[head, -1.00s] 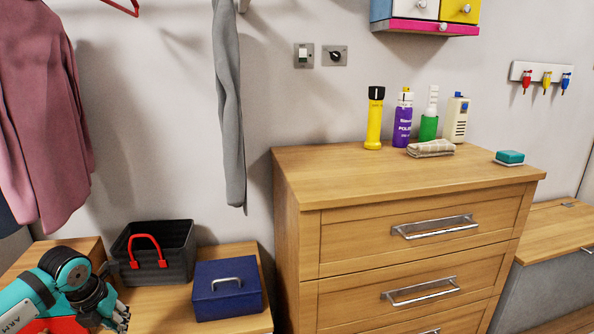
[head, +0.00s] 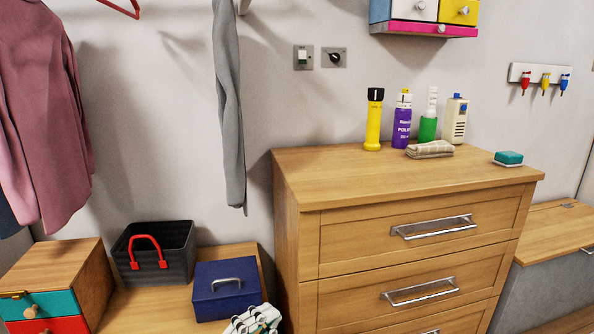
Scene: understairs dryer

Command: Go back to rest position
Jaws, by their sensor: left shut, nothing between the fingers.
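The rest of the left arm is out of the frame. My right gripper is not in view.
The blue box (head: 227,288) and a black basket with a red handle (head: 153,252) stand on a low wooden bench, beside a small drawer cabinet (head: 58,280). A tall wooden chest of drawers (head: 405,185) stands right, bearing a yellow torch (head: 373,120) and bottles.

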